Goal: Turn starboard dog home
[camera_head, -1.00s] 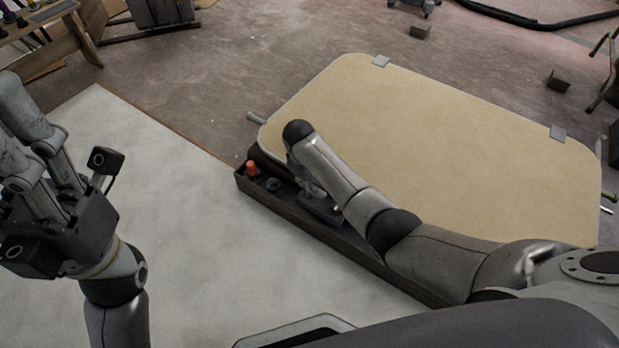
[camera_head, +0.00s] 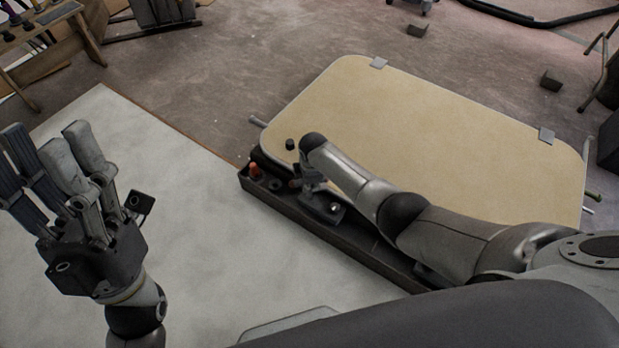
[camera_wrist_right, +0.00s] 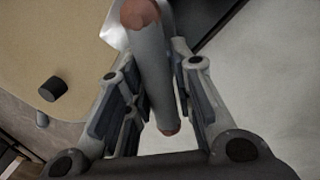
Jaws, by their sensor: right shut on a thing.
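The beige hatch panel (camera_head: 440,125), with rounded corners, lies at the centre right of the head view. My right gripper (camera_head: 318,198) is at its near left edge, over a long dark tray. In the right wrist view my right gripper (camera_wrist_right: 160,110) is shut on a slim grey handle (camera_wrist_right: 152,70) with reddish-brown ends, which looks like the dog's handle. Its fingers flank the handle on both sides. How the handle joins the hatch is hidden. My left gripper (camera_head: 48,165) is raised at the left, open and empty, above the pale floor sheet.
A black knob (camera_head: 290,144) stands on the panel's left corner and also shows in the wrist view (camera_wrist_right: 53,89). The dark tray (camera_head: 335,240) holds an orange-red piece (camera_head: 254,169). Grey rods stick out at the panel's sides. The pale sheet (camera_head: 200,230) is clear.

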